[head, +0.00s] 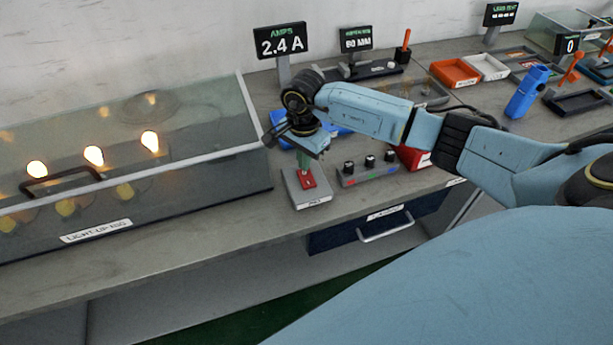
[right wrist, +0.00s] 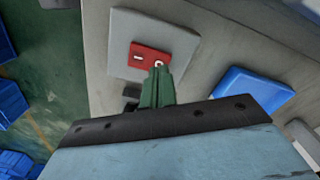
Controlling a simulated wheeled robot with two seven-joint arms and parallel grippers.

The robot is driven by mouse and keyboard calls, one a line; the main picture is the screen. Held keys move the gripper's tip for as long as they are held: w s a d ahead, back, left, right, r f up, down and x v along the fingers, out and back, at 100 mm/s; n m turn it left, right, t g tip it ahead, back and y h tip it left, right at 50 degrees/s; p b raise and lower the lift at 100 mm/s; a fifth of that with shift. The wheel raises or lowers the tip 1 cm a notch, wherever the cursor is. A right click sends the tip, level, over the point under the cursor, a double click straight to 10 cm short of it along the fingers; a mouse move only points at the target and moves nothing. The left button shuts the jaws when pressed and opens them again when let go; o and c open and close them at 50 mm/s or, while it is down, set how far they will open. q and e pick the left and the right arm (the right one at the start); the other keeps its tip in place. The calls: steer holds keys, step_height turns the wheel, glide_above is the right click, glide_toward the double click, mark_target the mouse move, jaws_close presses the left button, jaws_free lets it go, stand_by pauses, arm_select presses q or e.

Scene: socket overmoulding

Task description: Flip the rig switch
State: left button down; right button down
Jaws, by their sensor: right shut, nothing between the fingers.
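The rig switch is a red rocker (head: 307,179) on a light grey box (head: 312,199) near the front edge of the bench. In the right wrist view the red rocker (right wrist: 148,56) shows a white bar mark on one end and a white ring mark on the other, on its grey plate (right wrist: 122,22). My right gripper (head: 304,164) points down over the switch with its green fingers shut and empty. In the right wrist view the fingertips (right wrist: 160,70) are at the ring end of the rocker; I cannot tell whether they touch it. My left gripper is out of view.
Left of the switch stands the light-up rig (head: 218,120), a clear-lidded case with several glowing bulbs. An amps display (head: 281,40) reads 2.4 A. A knob panel (head: 368,173) sits right of the switch, and a blue tray (right wrist: 252,92) lies behind it.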

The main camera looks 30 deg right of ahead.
steer(key=shift+f+b, duration=0.7)
steer(key=shift+f, duration=0.2)
stand_by(0.4)
steer(key=shift+r+p, duration=2.25)
steer(key=shift+r, duration=1.35)
steer(key=shift+f, duration=0.1)
